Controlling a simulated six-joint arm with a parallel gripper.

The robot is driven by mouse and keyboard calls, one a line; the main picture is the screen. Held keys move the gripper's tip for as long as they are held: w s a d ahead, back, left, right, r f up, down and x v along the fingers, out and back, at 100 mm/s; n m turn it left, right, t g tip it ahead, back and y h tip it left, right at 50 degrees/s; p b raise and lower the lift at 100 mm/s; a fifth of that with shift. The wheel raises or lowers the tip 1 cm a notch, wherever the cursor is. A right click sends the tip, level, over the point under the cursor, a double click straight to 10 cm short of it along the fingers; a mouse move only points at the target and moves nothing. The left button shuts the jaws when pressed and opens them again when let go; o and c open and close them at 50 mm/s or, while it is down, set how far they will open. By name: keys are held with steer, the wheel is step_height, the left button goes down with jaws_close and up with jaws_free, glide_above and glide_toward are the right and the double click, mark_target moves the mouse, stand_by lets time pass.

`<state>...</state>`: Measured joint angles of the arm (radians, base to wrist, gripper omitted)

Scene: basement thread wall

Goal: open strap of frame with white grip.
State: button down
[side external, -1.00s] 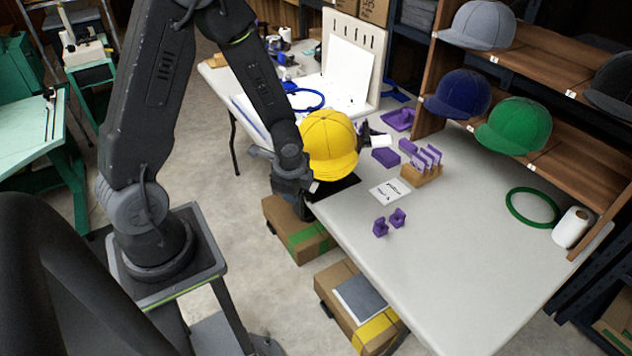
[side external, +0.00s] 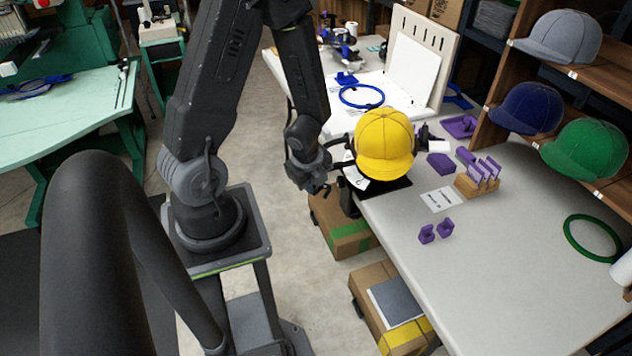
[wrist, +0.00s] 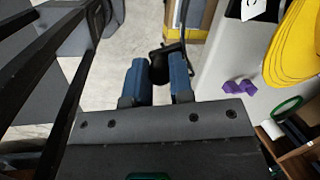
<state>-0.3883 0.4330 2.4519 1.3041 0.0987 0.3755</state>
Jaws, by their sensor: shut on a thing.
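The yellow cap (side external: 384,138) sits on a dark frame (side external: 350,197) at the table's near left edge. A small white tag (side external: 356,180) shows below the cap, and a white piece (side external: 438,145) stands behind it, partly hidden. My gripper (side external: 320,189) is left of the cap, out past the table edge. A thin dark strap (wrist: 184,28) runs up from near there. The cap's yellow brim (wrist: 292,48) is apart, at upper right.
Purple blocks (side external: 436,231), a printed card (side external: 440,199) and a wooden holder (side external: 476,186) stand on the table. A green hoop (side external: 592,239) lies at right. Caps fill the shelf (side external: 590,181). Cardboard boxes (side external: 342,228) sit on the floor below my gripper.

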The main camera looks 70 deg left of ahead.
stand_by(0.4)
steer(key=c, duration=1.3)
jaws_free()
steer(key=shift+o, duration=0.2)
steer(key=shift+w+d, duration=0.1)
